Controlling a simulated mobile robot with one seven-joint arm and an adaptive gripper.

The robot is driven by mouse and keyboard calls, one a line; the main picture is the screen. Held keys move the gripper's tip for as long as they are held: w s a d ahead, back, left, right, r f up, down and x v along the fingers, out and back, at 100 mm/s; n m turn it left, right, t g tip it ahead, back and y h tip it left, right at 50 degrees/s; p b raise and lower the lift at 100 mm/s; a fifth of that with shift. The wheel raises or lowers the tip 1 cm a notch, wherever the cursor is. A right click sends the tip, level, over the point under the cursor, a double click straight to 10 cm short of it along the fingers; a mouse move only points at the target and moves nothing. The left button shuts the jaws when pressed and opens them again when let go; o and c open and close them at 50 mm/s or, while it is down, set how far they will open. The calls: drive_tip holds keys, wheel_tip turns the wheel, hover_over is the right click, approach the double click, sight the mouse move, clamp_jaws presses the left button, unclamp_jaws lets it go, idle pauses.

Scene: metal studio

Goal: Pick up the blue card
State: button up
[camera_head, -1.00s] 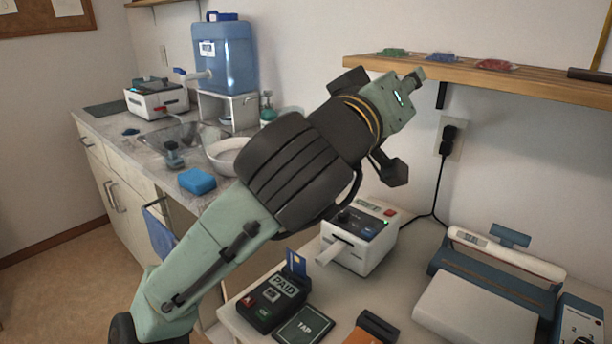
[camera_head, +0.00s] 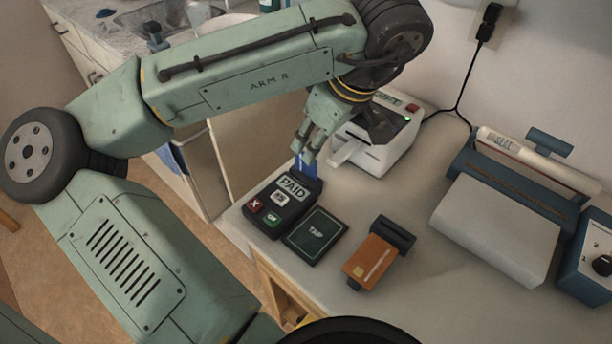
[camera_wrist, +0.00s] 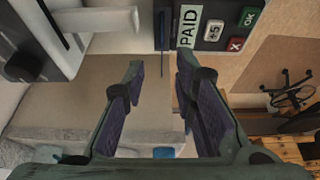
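The blue card (camera_head: 310,170) stands upright in the back slot of the dark card terminal (camera_head: 283,205), which reads PAID. My gripper (camera_head: 306,152) is just above the terminal, pointing down at the card and partly hiding it. In the wrist view the card shows edge-on as a thin dark blue line (camera_wrist: 162,50). There my gripper (camera_wrist: 160,68) is open, one finger on each side of the card's line, with gaps visible on both sides. I cannot tell how deep the card reaches between the fingers.
A white printer-like device (camera_head: 385,140) stands close behind my gripper. A TAP pad (camera_head: 315,235) and an orange card (camera_head: 372,262) in a dark holder lie in front. A sealer (camera_head: 500,225) stands at right. The table's left edge is near the terminal.

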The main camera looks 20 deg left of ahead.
sight(306, 169)
drive_tip(key=b+x, duration=0.4)
drive_tip(key=x, duration=0.1)
drive_tip(key=shift+s+f, duration=0.2)
drive_tip(key=shift+f, duration=0.2)
drive_tip(key=shift+r, duration=0.15)
clamp_jaws()
